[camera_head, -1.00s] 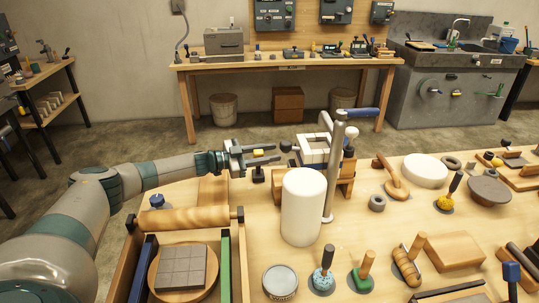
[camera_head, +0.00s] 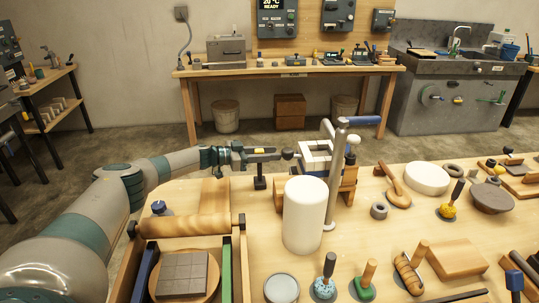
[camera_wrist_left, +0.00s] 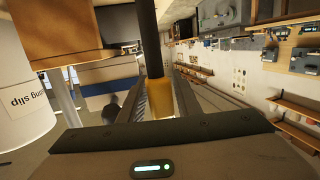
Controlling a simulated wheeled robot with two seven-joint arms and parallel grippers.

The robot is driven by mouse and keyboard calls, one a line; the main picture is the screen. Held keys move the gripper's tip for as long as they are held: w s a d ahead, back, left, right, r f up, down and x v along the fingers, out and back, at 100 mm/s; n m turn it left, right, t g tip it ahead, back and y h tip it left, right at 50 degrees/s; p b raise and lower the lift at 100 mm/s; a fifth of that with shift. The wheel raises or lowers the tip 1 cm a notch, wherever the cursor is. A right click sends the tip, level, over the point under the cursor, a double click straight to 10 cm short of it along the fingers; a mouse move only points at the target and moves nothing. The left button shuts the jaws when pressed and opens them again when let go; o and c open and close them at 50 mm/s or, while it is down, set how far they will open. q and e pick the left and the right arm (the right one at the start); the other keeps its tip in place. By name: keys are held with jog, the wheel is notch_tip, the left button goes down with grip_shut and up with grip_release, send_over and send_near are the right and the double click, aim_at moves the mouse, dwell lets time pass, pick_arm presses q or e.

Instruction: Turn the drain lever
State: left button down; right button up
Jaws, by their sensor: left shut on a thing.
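My left gripper (camera_head: 264,154) is stretched out over the far left part of the workbench. It is shut on a dark lever with a yellow end, which I take to be the drain lever. In the left wrist view the lever (camera_wrist_left: 158,98) runs down from the top edge, and its yellow part lies between the two fingers. In the head view the fingers mostly hide it. A short black post (camera_head: 260,182) stands just below the fingers. My right gripper is not in view.
Close to the right of the gripper are a dark knob (camera_head: 288,155), a white cylinder (camera_head: 303,222) and a tall grey post with a blue handle (camera_head: 338,175). A wooden roller (camera_head: 185,224) lies in front. Several tools crowd the bench's right side.

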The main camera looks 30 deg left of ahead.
pick_arm(q)
jog(key=c, duration=1.6)
grip_release()
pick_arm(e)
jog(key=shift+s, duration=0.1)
pick_arm(q)
jog(key=shift+s+a, duration=0.1)
jog(key=shift+a, duration=0.05)
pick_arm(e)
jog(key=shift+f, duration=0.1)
